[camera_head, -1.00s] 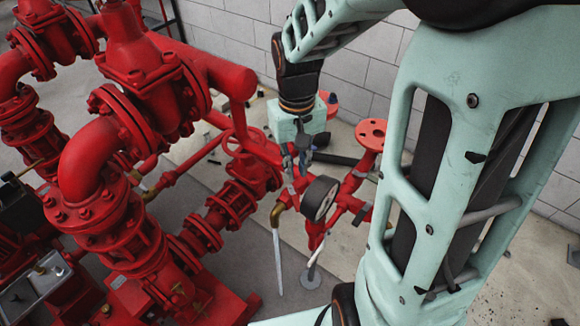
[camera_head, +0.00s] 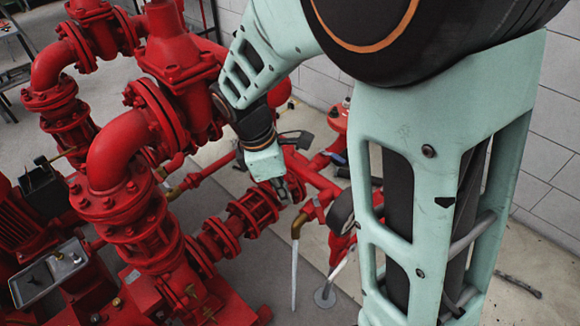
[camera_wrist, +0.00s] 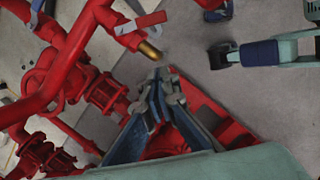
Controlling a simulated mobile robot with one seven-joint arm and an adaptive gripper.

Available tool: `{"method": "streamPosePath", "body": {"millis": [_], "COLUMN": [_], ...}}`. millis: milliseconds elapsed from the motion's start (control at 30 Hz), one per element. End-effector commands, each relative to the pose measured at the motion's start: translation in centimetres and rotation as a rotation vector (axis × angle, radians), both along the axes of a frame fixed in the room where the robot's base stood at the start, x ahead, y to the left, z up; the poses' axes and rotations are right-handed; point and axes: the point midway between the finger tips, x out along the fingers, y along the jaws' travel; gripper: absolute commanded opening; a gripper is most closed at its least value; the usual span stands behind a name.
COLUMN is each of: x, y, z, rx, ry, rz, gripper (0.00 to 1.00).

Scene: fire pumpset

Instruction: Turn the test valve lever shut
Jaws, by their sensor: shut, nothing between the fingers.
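The test valve's brass outlet (camera_head: 298,225) hangs from a red branch pipe, with a pale stream (camera_head: 294,270) below it. In the wrist view the brass outlet (camera_wrist: 150,50) is just beyond my fingertips, up and to the left. I cannot make out the lever in the head view. My gripper (camera_head: 283,190) is shut and empty near the red pipe, left of the outlet's top. In the wrist view my gripper (camera_wrist: 167,75) appears apart from the lever.
A pressure gauge (camera_head: 340,208) is partly hidden behind my arm. Large red flanged pipes (camera_head: 125,180) crowd the left. A red handwheel and pipes (camera_wrist: 45,80) fill the left of the wrist view. Bare floor (camera_head: 270,290) shows around the stream.

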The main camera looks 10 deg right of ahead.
Motion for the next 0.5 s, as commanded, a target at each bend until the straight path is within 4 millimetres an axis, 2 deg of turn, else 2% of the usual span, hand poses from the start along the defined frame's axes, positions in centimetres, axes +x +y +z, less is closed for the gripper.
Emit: {"method": "streamPosePath", "body": {"millis": [400,500], "x": [0.0,0.2], "y": [-2.2,-4.0], "z": [-8.6,-8.0], "rx": [-0.002,0.0], "ry": [0.004,-0.001], "rz": [-0.003,-0.007], "gripper": [0.0,0.0]}}
